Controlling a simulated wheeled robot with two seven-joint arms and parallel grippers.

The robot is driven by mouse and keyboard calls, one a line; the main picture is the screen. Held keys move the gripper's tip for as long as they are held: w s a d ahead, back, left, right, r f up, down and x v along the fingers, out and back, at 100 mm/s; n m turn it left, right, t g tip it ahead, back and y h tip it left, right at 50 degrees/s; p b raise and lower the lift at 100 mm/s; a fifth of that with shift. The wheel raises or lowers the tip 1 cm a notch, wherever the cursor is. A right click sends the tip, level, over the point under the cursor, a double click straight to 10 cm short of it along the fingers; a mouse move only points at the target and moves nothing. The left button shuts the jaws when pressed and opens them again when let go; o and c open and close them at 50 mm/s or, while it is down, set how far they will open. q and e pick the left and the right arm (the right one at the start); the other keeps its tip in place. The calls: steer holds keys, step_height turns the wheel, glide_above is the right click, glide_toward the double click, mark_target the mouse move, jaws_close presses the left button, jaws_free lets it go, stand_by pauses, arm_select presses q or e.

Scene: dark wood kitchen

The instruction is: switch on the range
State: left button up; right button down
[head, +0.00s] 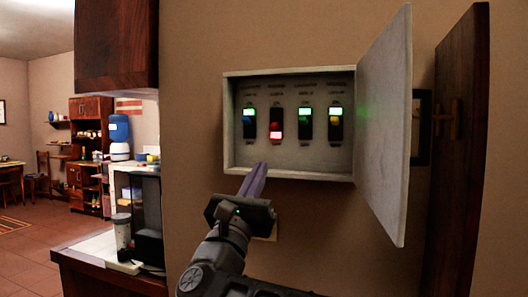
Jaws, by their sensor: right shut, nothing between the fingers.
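A grey breaker box (290,172) is mounted on the wall with its door (388,130) swung open to the right. Inside is a row of several switches under small labels, too blurred to read. The second switch from the left (276,123) shows a red light at its bottom. The leftmost switch (249,122), the third switch (305,122) and the rightmost switch (335,124) show green lights at their tops. My right gripper (261,166) is shut and empty, its fingers pointing up at the box's lower left edge. I cannot make out a range. My left gripper is out of view.
A dark wood cabinet (116,45) hangs at upper left. Below it, a counter (95,245) holds a black appliance (148,215) and a jar (122,230). A dark wooden post or door edge (458,150) stands right of the box door. Open floor lies at far left.

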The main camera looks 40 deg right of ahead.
mark_target(274, 126)
steer(key=shift+r, duration=0.1)
steer(key=p+x, duration=0.4)
steer(key=x, duration=0.5)
steer(key=shift+w+d+r, duration=0.15)
steer(key=shift+w+d, duration=0.15)
steer(key=shift+d, duration=0.05)
